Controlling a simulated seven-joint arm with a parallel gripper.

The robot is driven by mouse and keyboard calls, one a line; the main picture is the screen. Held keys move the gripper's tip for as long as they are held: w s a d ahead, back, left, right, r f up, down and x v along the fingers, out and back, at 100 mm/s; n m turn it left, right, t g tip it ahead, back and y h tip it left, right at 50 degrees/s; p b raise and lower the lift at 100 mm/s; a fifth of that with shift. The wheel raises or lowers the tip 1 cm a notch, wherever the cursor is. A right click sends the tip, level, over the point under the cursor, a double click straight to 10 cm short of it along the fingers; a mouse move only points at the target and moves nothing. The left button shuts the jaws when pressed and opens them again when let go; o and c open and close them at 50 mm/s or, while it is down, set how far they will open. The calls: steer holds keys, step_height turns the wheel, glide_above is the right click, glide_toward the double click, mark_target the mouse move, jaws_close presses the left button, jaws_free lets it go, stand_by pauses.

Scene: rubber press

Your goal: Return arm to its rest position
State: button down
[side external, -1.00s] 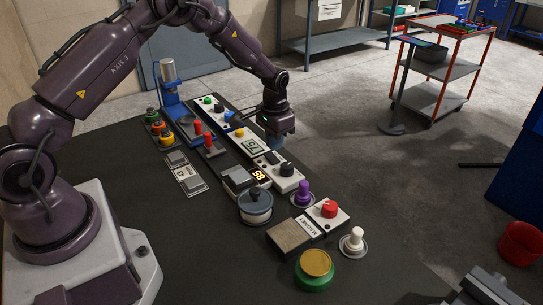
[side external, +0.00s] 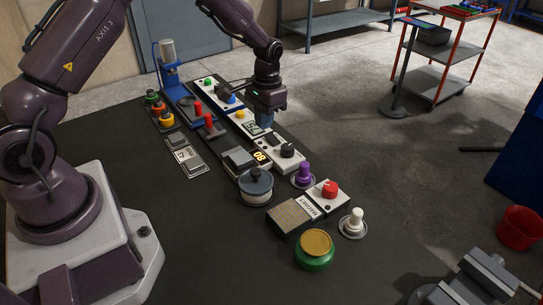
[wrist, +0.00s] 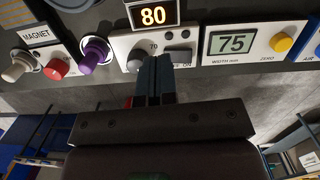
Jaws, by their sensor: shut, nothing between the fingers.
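My gripper (side external: 266,120) is above the row of control panels, by the width display and the panel with the black knob. In the wrist view its two dark fingers (wrist: 154,78) are together with nothing between them. They point at the white panel with the black knob (wrist: 134,60) and overlap its lower edge in the picture. I cannot tell how far above the panel the fingertips are. My arm is bent and reaches out over the black table (side external: 215,225).
An orange display (wrist: 153,14) reads 80 and a width display (wrist: 232,43) reads 75. A blue press stand (side external: 170,75) rises behind.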

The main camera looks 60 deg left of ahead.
steer(key=s+d+r+t, duration=0.3)
steer(key=s+d+r, duration=0.1)
steer(key=s+r, duration=0.8)
steer(key=s+d+r+t, duration=0.3)
steer(key=s+d+r, duration=0.1)
steer(key=s+r, duration=0.8)
steer(key=shift+s+d+r+m+t, duration=0.3)
steer(key=shift+d+r, duration=0.1)
steer(key=shift+r, duration=0.15)
